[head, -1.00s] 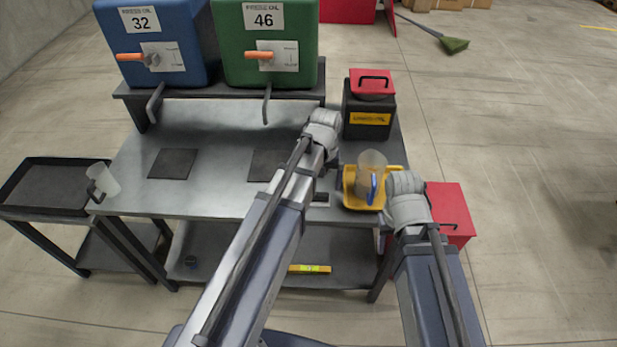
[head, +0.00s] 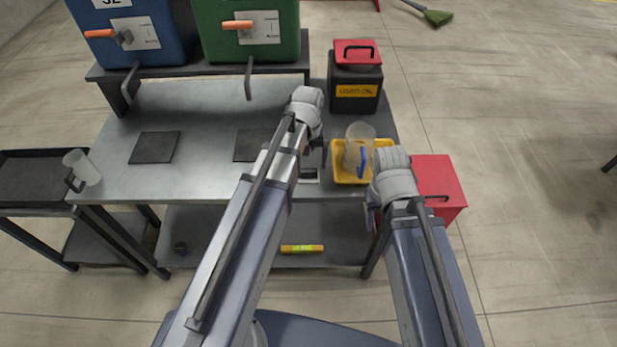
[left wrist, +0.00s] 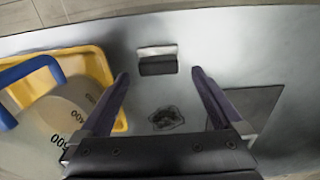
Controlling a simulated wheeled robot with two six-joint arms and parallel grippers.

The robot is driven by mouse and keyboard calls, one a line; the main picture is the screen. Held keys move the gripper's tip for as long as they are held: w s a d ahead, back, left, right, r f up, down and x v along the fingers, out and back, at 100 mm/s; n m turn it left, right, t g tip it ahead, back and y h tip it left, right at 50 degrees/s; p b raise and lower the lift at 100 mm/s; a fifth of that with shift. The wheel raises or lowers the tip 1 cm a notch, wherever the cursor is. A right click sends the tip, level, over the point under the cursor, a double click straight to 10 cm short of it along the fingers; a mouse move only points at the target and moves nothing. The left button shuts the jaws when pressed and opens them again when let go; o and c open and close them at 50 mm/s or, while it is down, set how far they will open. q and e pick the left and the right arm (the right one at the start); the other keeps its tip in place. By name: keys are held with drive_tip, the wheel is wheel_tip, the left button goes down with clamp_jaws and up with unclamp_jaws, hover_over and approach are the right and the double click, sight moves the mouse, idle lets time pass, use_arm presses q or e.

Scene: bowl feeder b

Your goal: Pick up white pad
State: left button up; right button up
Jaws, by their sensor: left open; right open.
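A small block, pale along one edge and dark on the other, looks like the white pad (left wrist: 157,50); it lies on the grey worktable. It also shows near the table's front edge in the head view, as a small white and dark patch (head: 309,175). My left gripper (left wrist: 160,75) is open and empty above the table, the block between and just beyond its fingertips in the wrist view. In the head view my left gripper (head: 313,146) is partly hidden by its wrist. My right gripper (head: 373,208) is beside the table's front right edge, mostly hidden by its wrist.
A yellow tray (head: 341,177) holding a clear jug (head: 358,143) with a blue handle stands right of my left gripper. A dark stain (left wrist: 166,118) lies between its fingers. A dark mat (left wrist: 246,110) is beside them. A red-lidded black box (head: 356,95) stands behind; a red box (head: 437,180) is at right.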

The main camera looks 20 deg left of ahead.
sight(308, 170)
use_arm(q)
wheel_tip(308, 170, down, 4)
drive_tip(key=b, duration=0.3)
drive_tip(key=shift+d+f+b, duration=0.1)
drive_tip(key=shift+f+b, duration=0.1)
drive_tip(key=shift+b, duration=0.1)
drive_tip(key=shift+r, duration=0.1)
drive_tip(key=c, duration=1.2)
drive_tip(key=shift+r, duration=0.1)
drive_tip(key=shift+c, duration=0.2)
wheel_tip(308, 170, up, 10)
drive_tip(key=p, duration=1)
